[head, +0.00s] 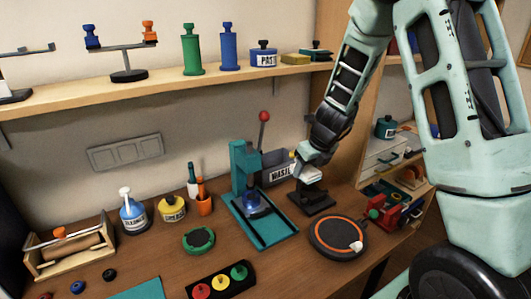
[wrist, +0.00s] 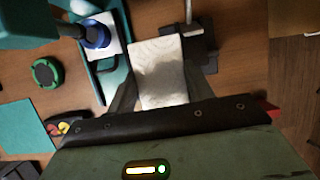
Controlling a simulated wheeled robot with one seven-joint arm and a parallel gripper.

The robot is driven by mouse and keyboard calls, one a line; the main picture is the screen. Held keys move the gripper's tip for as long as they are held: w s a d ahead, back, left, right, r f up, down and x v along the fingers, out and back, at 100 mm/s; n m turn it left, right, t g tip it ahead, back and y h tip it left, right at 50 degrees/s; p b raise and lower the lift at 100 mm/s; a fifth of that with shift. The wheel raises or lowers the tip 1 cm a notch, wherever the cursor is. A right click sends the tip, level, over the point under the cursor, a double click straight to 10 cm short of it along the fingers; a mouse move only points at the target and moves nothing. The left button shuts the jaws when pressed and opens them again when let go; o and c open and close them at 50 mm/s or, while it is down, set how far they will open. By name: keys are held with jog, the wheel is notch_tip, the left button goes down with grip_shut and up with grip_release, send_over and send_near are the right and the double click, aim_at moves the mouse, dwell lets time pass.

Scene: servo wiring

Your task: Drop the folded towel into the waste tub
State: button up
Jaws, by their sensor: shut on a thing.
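The white folded towel (wrist: 160,72) fills the space between my gripper's fingers in the wrist view. My gripper (head: 309,170) is shut on it; the towel shows as a small pale piece under the gripper in the head view (head: 311,176). The dark grey waste tub (head: 274,160), with a label on its front, stands at the back of the bench, just left of my gripper. My gripper partly covers its right end. I cannot make out the tub in the wrist view.
A teal press (head: 240,170) with a red-knobbed lever stands left of the tub. A black stand (head: 312,202) is below my gripper. A round black and orange pad (head: 337,240) lies in front. The shelf (head: 180,83) above holds bottles and a balance.

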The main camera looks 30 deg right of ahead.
jog(key=w+f+p, duration=0.1)
jog(key=w+p, duration=0.3)
jog(key=w, duration=0.5)
jog(key=w+f+p, duration=0.2)
jog(key=w+p, duration=0.3)
jog(key=w, duration=0.4)
jog(key=shift+w+a+f, duration=0.25)
jog(key=shift+a, duration=0.15)
jog(key=shift+f, duration=0.5)
jog(key=shift+f+b, duration=0.15)
jog(key=shift+b, duration=0.15)
jog(key=o, duration=1)
